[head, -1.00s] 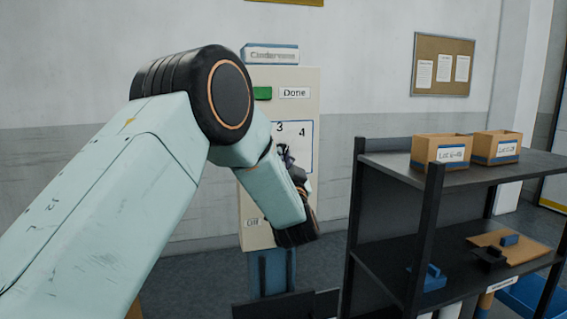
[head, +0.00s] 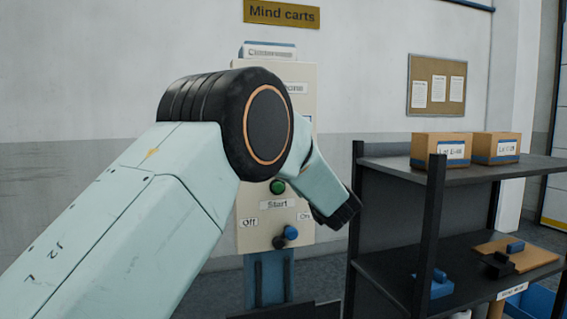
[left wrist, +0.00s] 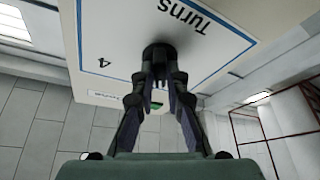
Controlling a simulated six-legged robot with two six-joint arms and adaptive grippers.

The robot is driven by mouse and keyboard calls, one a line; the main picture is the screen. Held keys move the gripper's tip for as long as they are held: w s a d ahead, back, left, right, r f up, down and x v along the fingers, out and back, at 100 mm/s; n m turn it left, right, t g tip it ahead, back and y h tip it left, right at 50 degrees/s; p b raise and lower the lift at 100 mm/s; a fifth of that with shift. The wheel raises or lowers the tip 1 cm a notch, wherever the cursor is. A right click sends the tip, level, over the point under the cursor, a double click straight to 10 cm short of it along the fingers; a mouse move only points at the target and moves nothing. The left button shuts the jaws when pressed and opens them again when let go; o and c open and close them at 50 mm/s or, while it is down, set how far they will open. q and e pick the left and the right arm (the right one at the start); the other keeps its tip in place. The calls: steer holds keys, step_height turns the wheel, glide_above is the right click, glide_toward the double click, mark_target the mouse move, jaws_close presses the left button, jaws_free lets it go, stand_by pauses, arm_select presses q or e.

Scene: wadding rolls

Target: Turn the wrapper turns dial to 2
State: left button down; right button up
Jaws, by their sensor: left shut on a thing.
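The wrapper turns dial is a dark round knob (left wrist: 158,55) on a pale panel in the left wrist view. The word "Turns" and a "4" show upside down beside it, inside a blue outline. My left gripper (left wrist: 159,75) has its two dark fingers closed on the knob. Which number the dial points to cannot be seen. In the head view my left arm covers the dial and the gripper; the cream control panel (head: 306,225) shows around the arm.
Below the dial area are a green Start button (head: 277,187) and a blue-handled Off/On switch (head: 290,232). A dark shelf (head: 455,172) with two cardboard boxes stands close on the right. A "Mind carts" sign (head: 282,13) hangs above.

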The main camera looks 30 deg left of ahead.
arm_select(q)
steer(key=shift+w+d+r+n+g+b, duration=0.1)
steer(key=shift+n+g+b, duration=0.45)
steer(key=shift+n, duration=0.9)
steer(key=shift+n+g+b, duration=0.1)
steer(key=shift+n+g, duration=0.75)
steer(key=shift+n, duration=0.6)
steer(key=c, duration=1.4)
jaws_free()
steer(key=shift+o, duration=0.2)
steer(key=v, duration=0.7)
steer(key=shift+d, duration=0.15)
